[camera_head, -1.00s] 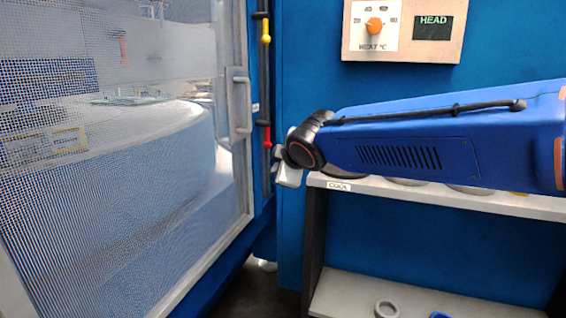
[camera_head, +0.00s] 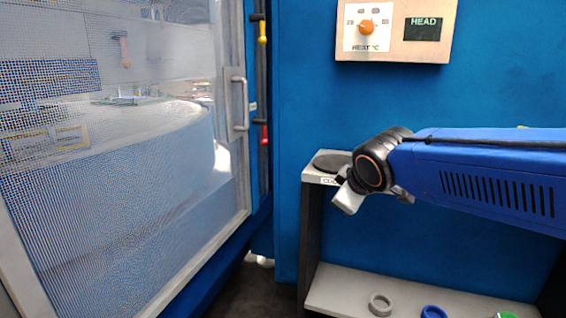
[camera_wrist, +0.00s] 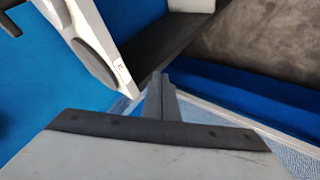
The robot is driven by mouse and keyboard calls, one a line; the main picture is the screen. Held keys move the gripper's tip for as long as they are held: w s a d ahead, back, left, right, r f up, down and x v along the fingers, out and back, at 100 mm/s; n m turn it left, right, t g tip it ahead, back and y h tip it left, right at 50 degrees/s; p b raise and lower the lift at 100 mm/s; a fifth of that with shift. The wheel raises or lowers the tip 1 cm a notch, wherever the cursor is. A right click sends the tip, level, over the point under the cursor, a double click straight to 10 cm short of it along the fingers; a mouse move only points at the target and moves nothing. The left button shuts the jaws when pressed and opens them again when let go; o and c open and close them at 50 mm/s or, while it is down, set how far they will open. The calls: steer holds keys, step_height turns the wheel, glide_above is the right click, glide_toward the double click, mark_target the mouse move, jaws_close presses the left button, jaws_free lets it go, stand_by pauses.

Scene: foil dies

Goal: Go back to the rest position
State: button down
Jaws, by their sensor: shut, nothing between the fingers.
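My gripper (camera_wrist: 161,97) shows in the wrist view with its dark fingers together and nothing between them. In the head view my arm reaches in from the right edge, and its pale end hangs in front of the left end of the shelf labelled COOL. The fingertips are not clear in the head view. Part of the shelf top (camera_head: 316,172) is hidden behind my wrist.
A mesh guard door (camera_head: 110,200) with a grey handle (camera_head: 239,104) stands at the left. A grey ring (camera_head: 380,304) and a blue ring (camera_head: 433,312) lie on the lower shelf (camera_head: 345,289).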

steer(key=s+d+f+m+g, duration=0.1)
steer(key=s+d+f+m, duration=0.2)
steer(key=s+d+f, duration=0.2)
steer(key=s+d+f+m+g+h, duration=0.1)
steer(key=s+d+f+m, duration=0.3)
steer(key=s, duration=0.7)
steer(key=s+d+f+m+g, duration=0.2)
steer(key=s+d+f+m, duration=0.2)
steer(key=s, duration=0.5)
steer(key=shift+d+f, duration=0.85)
steer(key=shift+d, duration=0.1)
